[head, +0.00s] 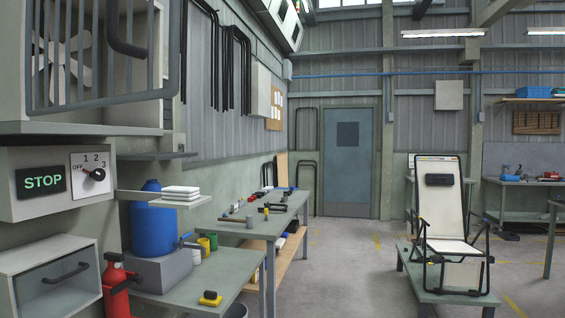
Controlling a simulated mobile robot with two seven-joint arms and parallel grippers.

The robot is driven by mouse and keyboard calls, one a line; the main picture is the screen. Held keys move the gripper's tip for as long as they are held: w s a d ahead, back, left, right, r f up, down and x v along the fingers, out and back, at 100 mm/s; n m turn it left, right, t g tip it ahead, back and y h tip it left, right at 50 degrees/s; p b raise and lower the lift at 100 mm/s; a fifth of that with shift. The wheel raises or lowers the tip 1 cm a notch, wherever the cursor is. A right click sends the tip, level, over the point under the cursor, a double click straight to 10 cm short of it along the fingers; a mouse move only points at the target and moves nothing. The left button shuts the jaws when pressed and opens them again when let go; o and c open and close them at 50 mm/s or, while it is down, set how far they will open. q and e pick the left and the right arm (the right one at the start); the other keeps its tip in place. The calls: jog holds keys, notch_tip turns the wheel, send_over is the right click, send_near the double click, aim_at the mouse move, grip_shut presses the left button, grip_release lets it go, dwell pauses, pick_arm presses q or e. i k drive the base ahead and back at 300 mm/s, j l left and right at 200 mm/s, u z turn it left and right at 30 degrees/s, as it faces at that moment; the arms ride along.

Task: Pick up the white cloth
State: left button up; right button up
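A small stack of folded white cloth (181,190) lies on a small grey shelf (150,196) at the left, beside a blue drum. The folding lounger (447,207), with a white seat and back, a black frame and a dark headrest pad, stands unfolded on a low green table (450,297) at the right. Neither of my grippers shows in the head view, so their state cannot be seen.
The blue drum (147,222) stands on a grey block on a green bench (215,272). A red extinguisher (116,285) is at the lower left. A long workbench (262,222) holds tools. The floor (345,270) between the workbench and lounger is clear.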

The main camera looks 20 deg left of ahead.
aim_at(172, 192)
jog(key=u, duration=1.55)
